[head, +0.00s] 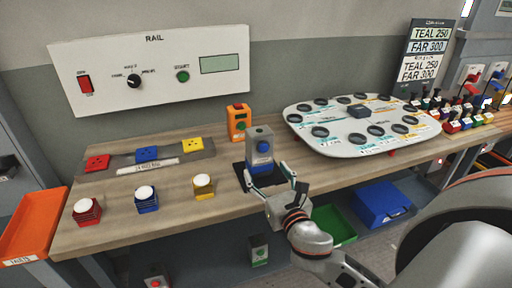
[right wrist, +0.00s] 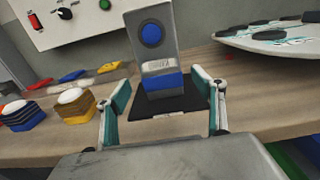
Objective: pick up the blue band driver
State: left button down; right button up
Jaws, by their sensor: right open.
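The blue band driver (head: 260,150) is a grey upright block with a blue round button and a blue band near its base. It stands on a black mat (head: 238,169) on the wooden bench. In the right wrist view the driver (right wrist: 155,52) stands ahead, between the lines of the two fingers. My right gripper (head: 268,178) is open and empty, in front of the driver at its near side. Its teal-padded fingers (right wrist: 164,101) show on both sides of the driver's lower part in the wrist view. I cannot tell whether they touch it. My left gripper is not in view.
An orange device (head: 238,122) stands just behind the driver. Red, blue and yellow stacks (head: 147,200) with white tops sit to the left. A white oval board (head: 360,150) with dark rings lies to the right. Bench space between the yellow stack and the mat is clear.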

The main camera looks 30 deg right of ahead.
aim_at(263, 164)
jog(key=x, duration=0.2)
jog(key=shift+w+d+r, duration=0.1)
jog(key=shift+w+d, duration=0.05)
jog(key=shift+w, duration=0.15)
jog(key=x, duration=0.3)
jog(key=shift+w+d, duration=0.1)
jog(key=shift+w, duration=0.45)
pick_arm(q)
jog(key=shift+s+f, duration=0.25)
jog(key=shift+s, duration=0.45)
pick_arm(e)
jog(key=shift+w+d, duration=0.1)
